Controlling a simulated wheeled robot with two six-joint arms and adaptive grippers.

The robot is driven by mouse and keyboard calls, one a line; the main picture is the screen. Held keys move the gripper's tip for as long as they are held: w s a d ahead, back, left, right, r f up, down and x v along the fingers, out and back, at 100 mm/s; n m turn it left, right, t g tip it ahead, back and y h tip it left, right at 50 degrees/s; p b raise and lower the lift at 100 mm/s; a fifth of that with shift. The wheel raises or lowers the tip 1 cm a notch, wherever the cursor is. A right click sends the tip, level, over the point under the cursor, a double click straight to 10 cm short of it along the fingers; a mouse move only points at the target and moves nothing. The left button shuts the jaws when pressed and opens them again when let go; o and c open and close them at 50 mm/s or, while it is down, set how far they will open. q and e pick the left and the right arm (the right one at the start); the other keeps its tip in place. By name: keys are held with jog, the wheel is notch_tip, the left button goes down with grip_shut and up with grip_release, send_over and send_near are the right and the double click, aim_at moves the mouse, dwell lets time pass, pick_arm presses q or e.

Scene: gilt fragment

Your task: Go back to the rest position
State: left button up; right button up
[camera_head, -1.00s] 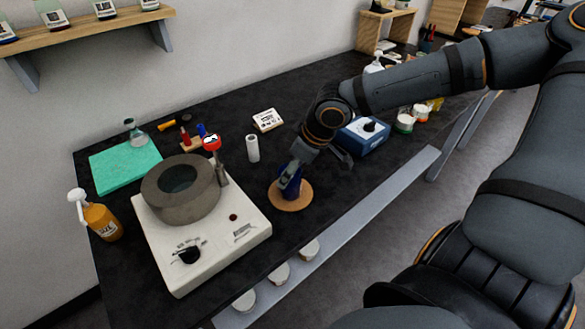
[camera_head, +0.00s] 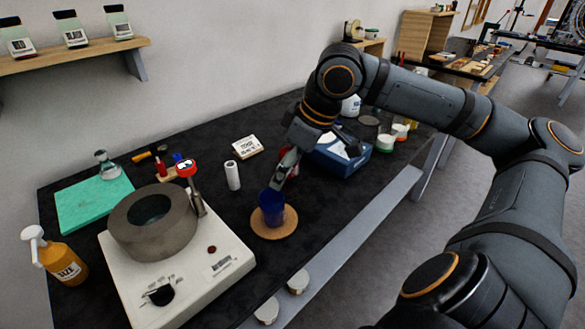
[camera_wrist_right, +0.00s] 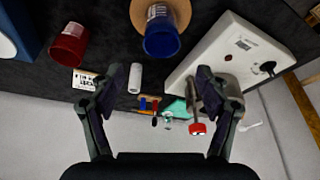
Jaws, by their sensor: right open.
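My right gripper (camera_head: 283,176) is above and just behind the blue cup in the head view. Its two fingers stand wide apart and empty in the right wrist view (camera_wrist_right: 160,85). The blue cup (camera_head: 272,208) stands upright on a round cork mat (camera_head: 283,228). In the wrist view the blue cup (camera_wrist_right: 161,36) lies beyond the fingertips, clear of them. A red cup (camera_wrist_right: 68,45) shows at the upper left there. In the head view the red cup (camera_head: 291,154) is mostly hidden behind my gripper. My left gripper is in neither view.
A white hotplate device (camera_head: 185,272) with a grey ring-shaped pot (camera_head: 150,240) stands at left. A white cylinder (camera_head: 232,175), a labelled box (camera_head: 246,146) and a blue device (camera_head: 343,156) stand near my arm. An amber spray bottle (camera_head: 60,258) is at far left.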

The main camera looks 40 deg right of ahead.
jog(key=v, duration=0.3)
dwell(0.5)
